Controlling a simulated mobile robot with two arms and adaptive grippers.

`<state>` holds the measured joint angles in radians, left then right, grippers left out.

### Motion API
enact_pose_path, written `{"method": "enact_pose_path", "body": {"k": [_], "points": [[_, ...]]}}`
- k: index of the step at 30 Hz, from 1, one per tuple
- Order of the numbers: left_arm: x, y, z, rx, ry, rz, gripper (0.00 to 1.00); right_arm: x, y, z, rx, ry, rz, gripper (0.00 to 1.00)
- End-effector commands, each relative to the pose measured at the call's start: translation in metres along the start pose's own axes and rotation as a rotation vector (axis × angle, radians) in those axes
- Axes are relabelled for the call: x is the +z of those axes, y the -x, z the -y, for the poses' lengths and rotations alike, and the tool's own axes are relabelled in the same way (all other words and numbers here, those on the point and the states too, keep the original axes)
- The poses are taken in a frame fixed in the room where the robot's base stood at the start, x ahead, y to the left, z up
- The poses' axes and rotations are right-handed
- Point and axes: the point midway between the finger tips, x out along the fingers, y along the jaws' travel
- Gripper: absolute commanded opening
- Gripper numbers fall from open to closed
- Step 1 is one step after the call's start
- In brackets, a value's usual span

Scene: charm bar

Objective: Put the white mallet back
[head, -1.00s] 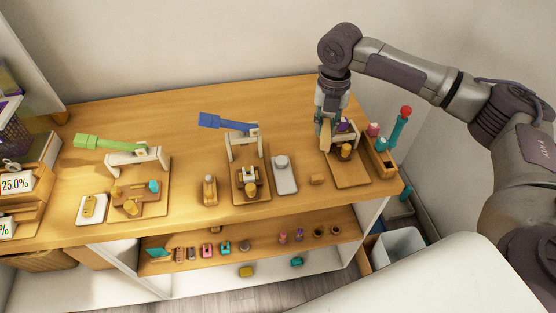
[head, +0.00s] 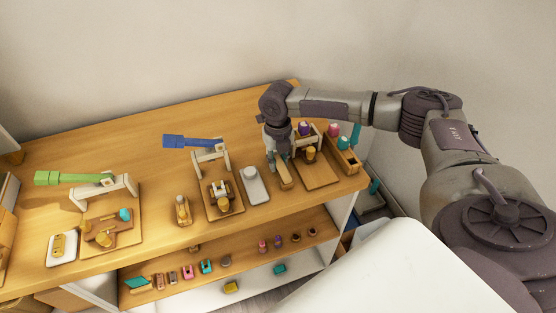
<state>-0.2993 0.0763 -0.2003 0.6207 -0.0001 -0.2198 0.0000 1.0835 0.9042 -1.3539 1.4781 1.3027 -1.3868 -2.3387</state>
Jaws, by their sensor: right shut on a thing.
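My right gripper (head: 277,158) points down over the right part of the wooden counter. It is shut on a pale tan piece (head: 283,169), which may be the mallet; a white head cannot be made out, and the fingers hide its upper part. The piece is just left of the rightmost press board (head: 318,175). Its lower end overlaps a small tan block (head: 287,185) in the picture, and I cannot tell whether they touch. My left gripper is not in view.
A wooden rack (head: 347,160) with pink and teal tools stands right of the board. A light grey slab (head: 254,187) lies left of the gripper. Presses with blue (head: 190,142) and green (head: 72,178) levers stand farther left. The counter's back is clear.

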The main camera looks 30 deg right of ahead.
Motion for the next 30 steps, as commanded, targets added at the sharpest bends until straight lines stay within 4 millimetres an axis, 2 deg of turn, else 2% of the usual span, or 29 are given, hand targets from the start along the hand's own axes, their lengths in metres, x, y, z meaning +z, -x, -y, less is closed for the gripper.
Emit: {"method": "enact_pose_path", "body": {"k": [12,13,17,26,30], "points": [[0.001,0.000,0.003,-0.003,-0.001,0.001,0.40,0.001,-0.005,-0.001,0.002,0.000,0.003,0.00],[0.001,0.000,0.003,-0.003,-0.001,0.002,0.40,0.001,-0.005,-0.001,0.001,0.000,0.003,0.28],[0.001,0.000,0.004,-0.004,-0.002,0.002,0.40,0.001,-0.005,0.000,0.001,0.000,0.002,0.48],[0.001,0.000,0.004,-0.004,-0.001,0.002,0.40,0.001,-0.004,0.000,0.001,0.000,0.003,0.48],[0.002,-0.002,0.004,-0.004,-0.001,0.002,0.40,0.001,0.007,0.000,0.002,-0.001,0.004,0.48]]}}
